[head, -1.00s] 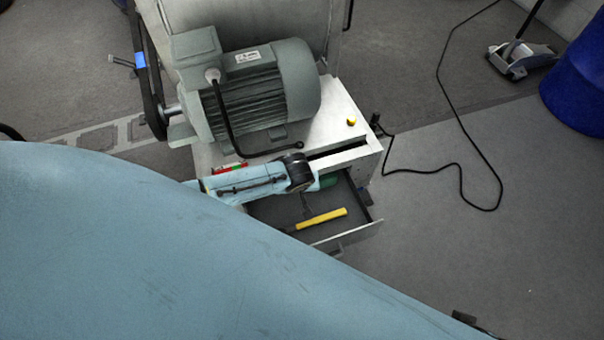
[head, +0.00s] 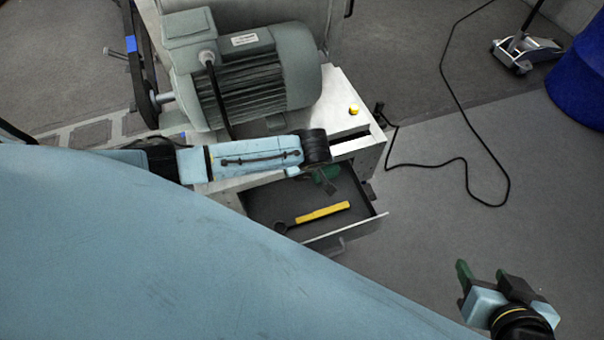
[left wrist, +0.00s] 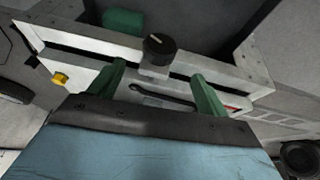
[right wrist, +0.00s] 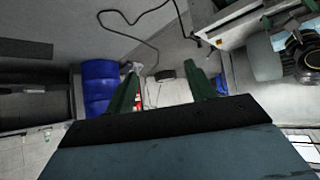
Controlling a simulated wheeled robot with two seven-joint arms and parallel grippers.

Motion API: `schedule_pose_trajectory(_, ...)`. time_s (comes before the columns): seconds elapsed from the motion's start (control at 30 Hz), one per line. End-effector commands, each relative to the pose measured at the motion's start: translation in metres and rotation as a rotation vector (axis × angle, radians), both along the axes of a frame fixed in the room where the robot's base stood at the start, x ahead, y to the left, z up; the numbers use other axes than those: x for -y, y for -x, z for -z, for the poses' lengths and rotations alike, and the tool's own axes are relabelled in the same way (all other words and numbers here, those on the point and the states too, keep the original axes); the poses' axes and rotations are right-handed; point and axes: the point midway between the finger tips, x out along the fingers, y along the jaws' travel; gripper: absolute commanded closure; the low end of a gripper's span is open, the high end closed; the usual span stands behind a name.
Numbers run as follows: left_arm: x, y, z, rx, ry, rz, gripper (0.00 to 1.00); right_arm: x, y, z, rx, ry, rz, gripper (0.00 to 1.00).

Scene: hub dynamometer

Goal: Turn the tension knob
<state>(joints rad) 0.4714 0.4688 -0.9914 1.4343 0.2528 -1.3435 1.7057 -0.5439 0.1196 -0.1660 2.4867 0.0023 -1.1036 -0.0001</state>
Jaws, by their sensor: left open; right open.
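The tension knob, a round black knob (left wrist: 160,48) with a pale pointer line, stands on the white cabinet top in the left wrist view. My left gripper (left wrist: 158,69) is open. The knob shows between its green fingers, slightly beyond their tips, and I see no grip on it. In the head view my left forearm reaches across the cabinet front, and I cannot make out the knob there. My right gripper (head: 481,271) is open and empty at the lower right, over the floor. It also shows in the right wrist view (right wrist: 162,67).
A large grey motor (head: 255,85) sits on the cabinet. A yellow button (head: 353,109) is on its right corner. Below, an open drawer (head: 365,222) holds a yellow-handled tool (head: 322,212).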

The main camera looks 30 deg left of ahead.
Motion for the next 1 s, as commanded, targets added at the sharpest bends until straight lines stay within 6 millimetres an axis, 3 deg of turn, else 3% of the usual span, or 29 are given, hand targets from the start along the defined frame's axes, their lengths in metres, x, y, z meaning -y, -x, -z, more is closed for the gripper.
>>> schedule_pose_trajectory(0.2,-0.004,-0.005,0.016,0.0,0.0,-0.001,0.23,-0.014,-0.026,-0.026,0.217,-0.056,-0.02,0.46)
schedule_pose_trajectory(0.5,-0.009,-0.011,0.034,0.001,-0.001,0.0,0.23,-0.03,-0.048,-0.071,0.509,-0.137,-0.043,0.46)
schedule_pose_trajectory(1.0,-0.016,-0.021,0.064,0.0,0.0,0.0,0.23,-0.045,-0.047,-0.153,0.995,-0.281,-0.071,0.46)
